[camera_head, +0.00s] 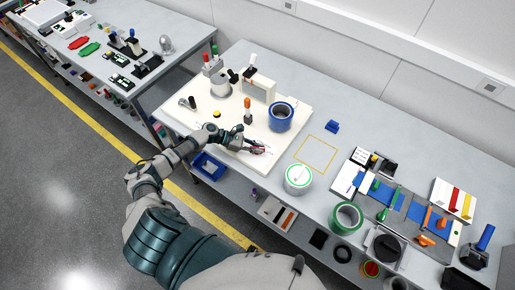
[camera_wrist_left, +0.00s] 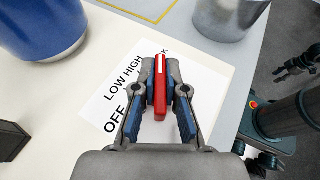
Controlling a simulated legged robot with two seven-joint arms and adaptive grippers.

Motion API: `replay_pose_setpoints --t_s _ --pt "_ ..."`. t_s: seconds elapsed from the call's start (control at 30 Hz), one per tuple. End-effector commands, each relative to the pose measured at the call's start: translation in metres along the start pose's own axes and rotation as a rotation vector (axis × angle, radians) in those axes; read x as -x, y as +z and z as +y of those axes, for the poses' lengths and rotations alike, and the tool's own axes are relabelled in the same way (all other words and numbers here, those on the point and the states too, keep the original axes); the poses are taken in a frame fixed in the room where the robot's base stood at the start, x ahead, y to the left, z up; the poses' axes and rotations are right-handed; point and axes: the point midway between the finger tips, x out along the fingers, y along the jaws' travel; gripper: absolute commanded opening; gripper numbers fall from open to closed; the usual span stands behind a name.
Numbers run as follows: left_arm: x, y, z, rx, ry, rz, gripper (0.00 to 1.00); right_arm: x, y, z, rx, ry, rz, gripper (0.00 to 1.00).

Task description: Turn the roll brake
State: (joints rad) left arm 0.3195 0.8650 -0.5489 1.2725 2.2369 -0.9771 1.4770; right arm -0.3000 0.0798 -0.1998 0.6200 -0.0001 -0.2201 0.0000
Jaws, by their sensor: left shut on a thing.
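The roll brake shows as a red bar handle (camera_wrist_left: 160,88) with a white line along its top. It sits on a white label plate (camera_wrist_left: 100,108) printed OFF, LOW, HIGH and a further word partly hidden, ending in K. My left gripper (camera_head: 256,148) is over the cream board (camera_head: 285,138), and in the left wrist view its fingers (camera_wrist_left: 160,92) are shut on the red handle, one on each side. The handle's lower part is hidden. A dark, small, gripper-like shape (camera_wrist_left: 300,62) over the floor at the right is probably my right gripper; its jaws are unclear.
A blue roll (camera_head: 281,117) stands on the board behind my gripper. A yellow outlined square (camera_head: 316,153) of bench is empty. A blue tray (camera_head: 208,166) is below the board's front edge.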

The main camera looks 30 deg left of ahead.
Motion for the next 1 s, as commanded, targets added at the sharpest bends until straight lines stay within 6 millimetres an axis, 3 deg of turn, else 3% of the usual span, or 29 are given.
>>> replay_pose_setpoints --t_s 0.17,0.2,0.27,0.67,1.0 --pt "0.001 0.001 0.002 -0.002 0.005 -0.001 0.0 0.0 0.0 0.0 0.0 0.0 0.0 0.4" --pt "0.001 0.001 0.002 -0.002 0.005 -0.001 0.21 0.0 0.0 0.0 0.0 0.0 0.0 0.4" --pt "0.001 0.001 0.002 -0.002 0.005 -0.001 0.36 0.0 0.0 0.0 0.0 0.0 0.0 0.4" --pt "0.008 0.0 0.001 0.0 0.004 0.0 0.36 0.0 0.001 0.003 0.002 0.002 0.0 0.4" --pt "0.079 -0.002 0.001 0.002 0.004 0.001 0.36 0.0 0.0 0.001 0.0 0.0 0.0 0.4"
